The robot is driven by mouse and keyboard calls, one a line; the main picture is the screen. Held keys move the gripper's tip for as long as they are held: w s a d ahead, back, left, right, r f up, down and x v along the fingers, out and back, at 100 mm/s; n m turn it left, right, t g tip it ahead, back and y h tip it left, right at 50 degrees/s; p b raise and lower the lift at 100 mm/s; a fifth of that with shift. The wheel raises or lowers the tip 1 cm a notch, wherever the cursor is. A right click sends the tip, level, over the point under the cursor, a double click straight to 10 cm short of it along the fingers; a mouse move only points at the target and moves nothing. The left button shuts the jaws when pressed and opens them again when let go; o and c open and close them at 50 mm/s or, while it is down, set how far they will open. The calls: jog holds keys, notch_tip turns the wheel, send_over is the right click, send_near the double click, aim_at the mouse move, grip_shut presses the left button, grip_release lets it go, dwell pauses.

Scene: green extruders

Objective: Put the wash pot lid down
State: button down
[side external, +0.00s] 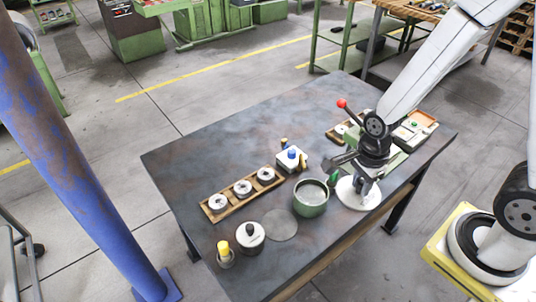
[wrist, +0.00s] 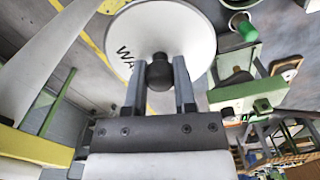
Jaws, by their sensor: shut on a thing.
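The wash pot lid (side external: 350,199) is a white disc at the right of the green wash pot (side external: 311,208), near the table's front-right edge. In the wrist view the lid (wrist: 190,28) shows dark lettering, partly hidden, and a black knob (wrist: 159,73). My gripper (side external: 364,184) is above the lid. In the wrist view my gripper (wrist: 159,85) is shut on the knob, one finger on each side. The pot's top is uncovered, with grey contents visible. The height of the lid above the table is hard to tell.
A flat grey disc (side external: 280,225) lies on the dark table (side external: 190,165) left of the pot. A white jar (side external: 250,241) and a yellow-topped container (side external: 225,261) stand nearby. A wooden tray (side external: 217,216) holds white rings. A red-knobbed lever (side external: 342,103) rises behind my gripper.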

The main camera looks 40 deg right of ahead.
jog(key=a+f+n, duration=0.4)
jog(key=a+f, duration=0.1)
jog(key=a, duration=0.3)
jog(key=shift+w+a+f, duration=0.15)
jog(key=shift+a+f, duration=0.15)
send_over(280, 224)
jog(key=shift+s+f, duration=0.2)
jog(key=shift+f, duration=4.45)
jog(key=shift+w+f, duration=0.1)
jog(key=shift+w+f, duration=0.15)
jog(key=shift+f, duration=1.6)
jog(key=shift+f, duration=0.15)
